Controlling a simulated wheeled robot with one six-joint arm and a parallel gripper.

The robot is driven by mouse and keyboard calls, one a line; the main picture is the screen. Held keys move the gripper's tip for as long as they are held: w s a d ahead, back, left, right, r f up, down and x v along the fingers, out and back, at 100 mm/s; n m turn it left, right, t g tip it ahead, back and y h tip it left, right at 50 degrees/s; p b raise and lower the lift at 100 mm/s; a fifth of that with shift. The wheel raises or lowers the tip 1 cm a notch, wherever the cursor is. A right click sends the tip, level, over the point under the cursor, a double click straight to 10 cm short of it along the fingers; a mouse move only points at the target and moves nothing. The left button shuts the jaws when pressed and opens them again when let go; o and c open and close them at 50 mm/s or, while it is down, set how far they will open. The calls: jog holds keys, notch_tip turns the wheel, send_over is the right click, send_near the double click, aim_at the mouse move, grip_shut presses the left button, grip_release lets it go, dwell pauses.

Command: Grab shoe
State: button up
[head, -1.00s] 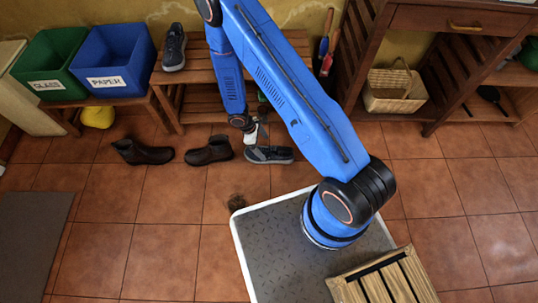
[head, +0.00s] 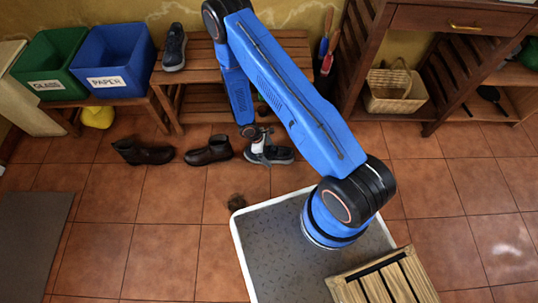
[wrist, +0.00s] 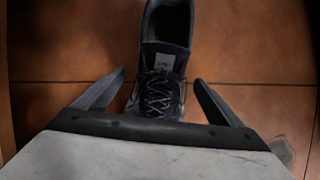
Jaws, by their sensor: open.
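A dark grey lace-up sneaker (head: 282,155) lies on the tiled floor in front of the wooden bench, at the right end of a row of shoes. My gripper (head: 262,153) is over its left part in the head view. In the wrist view the sneaker (wrist: 160,62) shows its opening, tongue and laces, and its toe end is hidden behind my gripper's body. My gripper's two fingers (wrist: 159,77) are spread apart, one on each side of the laced part. A matching dark sneaker (head: 174,48) stands on the bench.
The slatted bench (head: 200,68) is close behind. Blue (head: 112,85) and green (head: 47,85) bins stand at the left. The floor in front of the shoes is mostly clear.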

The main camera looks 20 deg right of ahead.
jog(key=c, duration=1.3)
jog(key=shift+r, duration=0.1)
